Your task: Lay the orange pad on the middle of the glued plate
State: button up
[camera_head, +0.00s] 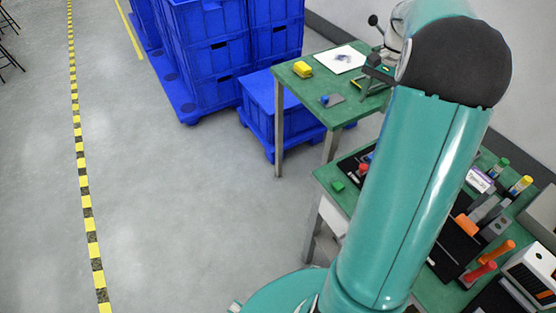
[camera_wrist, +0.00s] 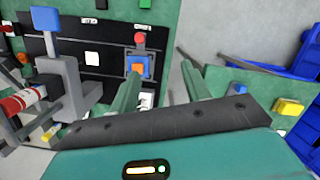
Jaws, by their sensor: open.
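In the wrist view an orange and blue square piece (camera_wrist: 138,66) sits in a grey frame on the black panel, just below a red knob. I cannot tell whether its orange part is the pad. My gripper (camera_wrist: 162,76) is open, its two teal fingers apart with nothing between them. The left finger overlaps the frame's lower edge in the picture. In the head view my arm hides the gripper. An orange block (camera_head: 466,226) lies on the black mat at the right. I cannot make out which piece is the glued plate.
The near green bench (camera_head: 339,205) holds tools and bottles. A far green table (camera_head: 296,92) holds a yellow block (camera_head: 302,69), a white sheet (camera_head: 341,58) and a small blue-grey piece (camera_head: 331,101). Blue crates (camera_head: 205,60) stand behind. The floor at left is clear.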

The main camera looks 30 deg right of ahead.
jog(key=a+r+n+t+h, duration=0.15)
jog(key=a+r+n, duration=0.35)
jog(key=a, duration=0.8)
jog(key=s+a+n+t, duration=0.2)
jog(key=s+a+n, duration=0.2)
jog(key=a, duration=0.7)
jog(key=s+a+n+t, duration=0.3)
jog(key=s+a, duration=0.6)
jog(key=a, duration=0.2)
jog(key=shift+a+r+n+h, duration=0.15)
jog(key=shift+n+h, duration=0.25)
jog(key=shift+h, duration=0.05)
